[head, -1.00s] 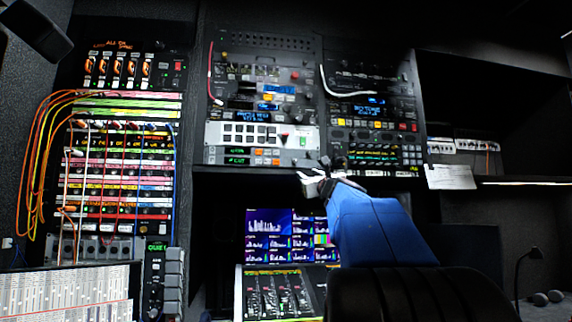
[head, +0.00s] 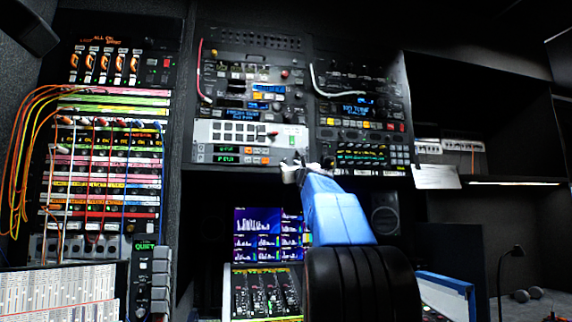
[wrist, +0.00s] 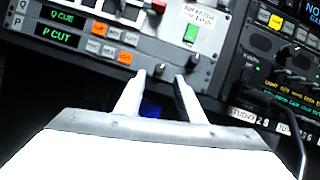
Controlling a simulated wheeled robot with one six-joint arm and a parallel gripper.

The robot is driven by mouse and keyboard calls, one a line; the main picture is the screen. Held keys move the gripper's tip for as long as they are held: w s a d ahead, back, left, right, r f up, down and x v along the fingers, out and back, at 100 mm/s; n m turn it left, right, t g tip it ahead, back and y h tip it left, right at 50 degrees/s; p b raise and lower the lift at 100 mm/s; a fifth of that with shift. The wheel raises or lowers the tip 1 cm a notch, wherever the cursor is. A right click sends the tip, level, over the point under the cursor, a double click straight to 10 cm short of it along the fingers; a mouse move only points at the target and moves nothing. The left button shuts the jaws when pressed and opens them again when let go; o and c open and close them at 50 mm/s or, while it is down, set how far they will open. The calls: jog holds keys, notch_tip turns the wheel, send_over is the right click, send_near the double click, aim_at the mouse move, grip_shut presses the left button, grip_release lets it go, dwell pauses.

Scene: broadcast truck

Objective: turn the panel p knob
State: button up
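Panel P is the lower of two slim grey strips, with a green "P CUT" display (wrist: 60,36) and orange and white buttons; its display also shows in the head view (head: 226,159). A small dark round knob (wrist: 160,70) sits at the right end of its row in the wrist view. My gripper (wrist: 160,77) is open, one pale finger on each side of this knob. I cannot tell whether the fingers touch it. In the head view my gripper (head: 294,165) is at the strip's lower right corner and the knob is hidden.
Panel Q (wrist: 60,17), with a similar knob (wrist: 194,60), lies just above. A green button (wrist: 191,33) is higher up. A dark rack unit (wrist: 285,65) stands to the right, with a dark cable below it. Monitors and a mixer (head: 265,290) are below the rack.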

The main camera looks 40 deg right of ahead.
aim_at(285, 161)
jog(key=shift+x, duration=2.7)
grip_shut()
